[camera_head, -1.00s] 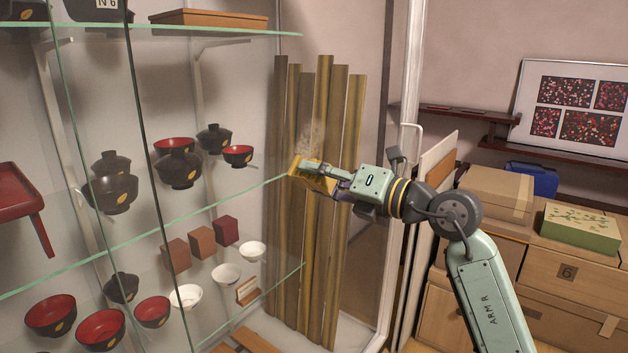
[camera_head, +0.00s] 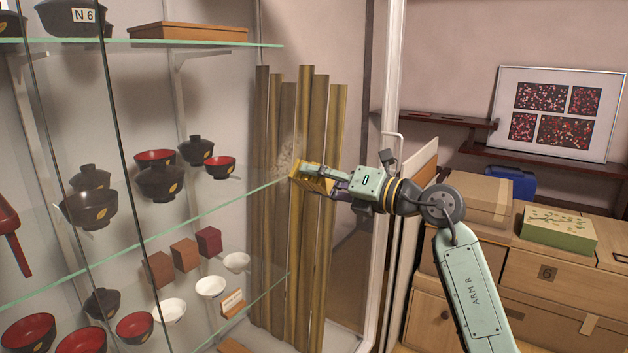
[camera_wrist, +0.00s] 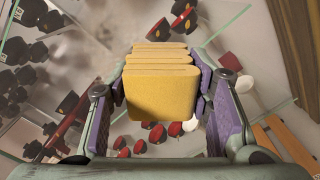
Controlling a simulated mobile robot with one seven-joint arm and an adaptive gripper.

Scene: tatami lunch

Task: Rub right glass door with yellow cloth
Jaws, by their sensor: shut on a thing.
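The yellow cloth (camera_head: 311,180) is a folded, layered pad in my gripper (camera_head: 318,182). My gripper is shut on it, with purple finger pads pressing its two sides in the wrist view, where the cloth (camera_wrist: 161,92) fills the middle. The right glass door (camera_head: 350,130) is a clear pane with a pale upright frame and a handle at its right. A pale, hazy smudge (camera_head: 287,158) shows on or behind the glass, just left of and above the cloth. The cloth is at or close to the pane; I cannot tell whether it touches.
Behind the glass stand tall bamboo poles (camera_head: 303,240) and shelves with lacquer bowls (camera_head: 162,182), white bowls (camera_head: 211,286) and small boxes (camera_head: 208,241). Wooden cabinets (camera_head: 550,270), a green box (camera_head: 557,228) and a framed picture (camera_head: 555,113) are at the right.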

